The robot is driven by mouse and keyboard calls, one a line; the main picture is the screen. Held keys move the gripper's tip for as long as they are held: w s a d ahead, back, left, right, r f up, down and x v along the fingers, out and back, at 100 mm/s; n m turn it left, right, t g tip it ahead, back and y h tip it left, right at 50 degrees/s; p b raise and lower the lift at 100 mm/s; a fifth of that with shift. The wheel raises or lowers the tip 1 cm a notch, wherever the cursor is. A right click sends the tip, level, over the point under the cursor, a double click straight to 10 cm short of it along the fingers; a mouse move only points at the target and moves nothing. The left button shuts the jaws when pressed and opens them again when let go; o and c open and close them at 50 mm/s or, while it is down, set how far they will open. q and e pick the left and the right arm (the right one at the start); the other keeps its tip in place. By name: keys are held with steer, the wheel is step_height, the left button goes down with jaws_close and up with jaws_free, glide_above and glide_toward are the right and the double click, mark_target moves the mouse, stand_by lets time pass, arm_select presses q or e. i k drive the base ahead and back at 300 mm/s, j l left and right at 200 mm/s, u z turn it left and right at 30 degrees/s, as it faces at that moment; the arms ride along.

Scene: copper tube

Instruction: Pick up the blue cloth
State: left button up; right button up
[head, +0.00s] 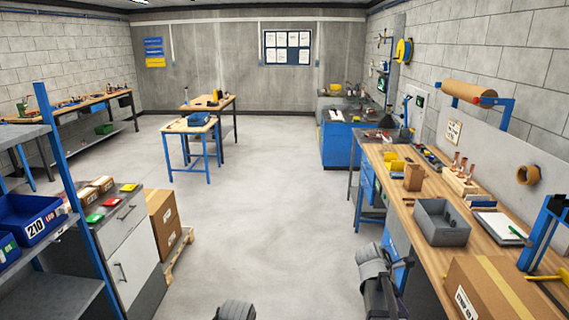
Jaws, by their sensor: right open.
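A small blue item (198,119) lies on the small blue-legged table in the middle distance. It may be the blue cloth, but it is too small to tell its folds. My right gripper (384,297) is at the bottom, right of centre, beside the front of the long workbench and far from that table. It is open, and nothing shows in it. A dark rounded part of my left arm shows at the bottom edge; its gripper is out of view.
The wooden workbench (432,205) runs along the right, with a grey bin (441,222) and a cardboard box (490,290). A shelf and cabinet (125,240) stand left, with a carton (163,222) beside them. The floor between is clear.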

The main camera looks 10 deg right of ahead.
mark_target(394, 175)
steer(key=i+l, duration=0.15)
steer(key=i, duration=0.8)
steer(key=i+l+z, duration=0.1)
steer(key=i, duration=0.8)
steer(key=i+l, duration=1.55)
steer(key=l+z, duration=0.05)
